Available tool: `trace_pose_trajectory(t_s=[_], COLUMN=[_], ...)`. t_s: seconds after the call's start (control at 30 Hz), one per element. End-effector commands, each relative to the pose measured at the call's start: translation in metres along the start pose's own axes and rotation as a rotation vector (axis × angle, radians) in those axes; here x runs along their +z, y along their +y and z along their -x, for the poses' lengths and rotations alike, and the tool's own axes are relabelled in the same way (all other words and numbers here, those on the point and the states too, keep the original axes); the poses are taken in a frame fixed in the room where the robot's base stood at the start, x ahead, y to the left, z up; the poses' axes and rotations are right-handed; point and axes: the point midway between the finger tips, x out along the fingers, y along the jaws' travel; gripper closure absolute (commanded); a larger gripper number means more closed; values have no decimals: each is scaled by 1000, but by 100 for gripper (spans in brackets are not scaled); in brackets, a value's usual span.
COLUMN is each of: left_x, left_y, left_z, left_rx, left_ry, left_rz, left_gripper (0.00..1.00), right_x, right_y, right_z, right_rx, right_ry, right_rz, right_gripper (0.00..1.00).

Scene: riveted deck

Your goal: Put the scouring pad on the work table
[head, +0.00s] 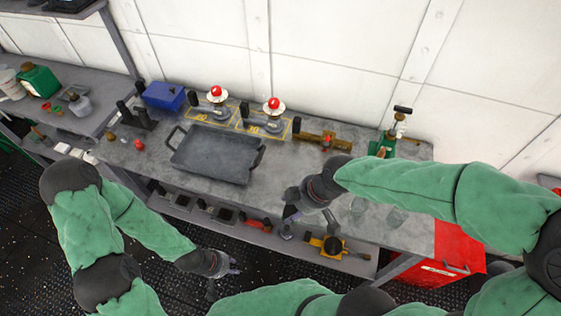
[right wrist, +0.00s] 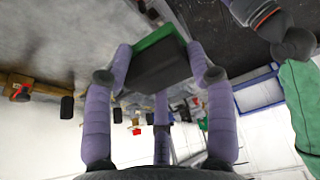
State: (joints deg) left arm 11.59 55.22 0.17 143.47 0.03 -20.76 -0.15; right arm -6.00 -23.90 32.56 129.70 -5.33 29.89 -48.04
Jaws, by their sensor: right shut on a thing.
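The scouring pad (right wrist: 160,66), a dark grey block with a green layer along one edge, is held between the purple fingers of my right gripper (right wrist: 160,80) in the right wrist view. In the head view my right gripper (head: 289,213) points down over the front edge of the long grey work table (head: 300,180). The pad is hard to make out there, and I cannot tell its height above the top. My left gripper (head: 226,277) is low in front of the table, its fingers apart, with nothing seen in it.
A dark tray (head: 213,153) fills the table's middle left. Red-topped fixtures (head: 272,107), a blue box (head: 164,96) and a green tool (head: 383,145) line the back. Clear glasses (head: 396,217) stand at the front right. A lower shelf holds a yellow tool (head: 331,245). Bare top lies right of the tray.

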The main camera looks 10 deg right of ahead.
Motion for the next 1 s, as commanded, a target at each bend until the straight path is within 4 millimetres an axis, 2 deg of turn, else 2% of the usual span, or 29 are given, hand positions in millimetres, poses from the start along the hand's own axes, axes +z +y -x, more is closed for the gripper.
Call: trace_pose_trajectory(t_s=[0.13,0.27,0.67,0.8,1.0], left_x=[-1,-2,-2,-2,-2], left_y=[0,-2,-9,-11,-13], left_z=[0,-4,-24,-32,-37], left_rx=[0,0,0,0,0], left_ry=[3,3,2,1,1], left_rz=[1,1,1,0,0], left_gripper=[69,69,69,69,69], right_x=[1,8,54,70,83], right_y=[1,13,86,102,118], right_z=[-2,-6,-27,-48,-63], right_rx=[0,0,0,-1,-1], right_ry=[0,-1,-1,-1,0], right_rz=[-5,-10,-11,-9,-5], right_gripper=[77,77,77,77,77])
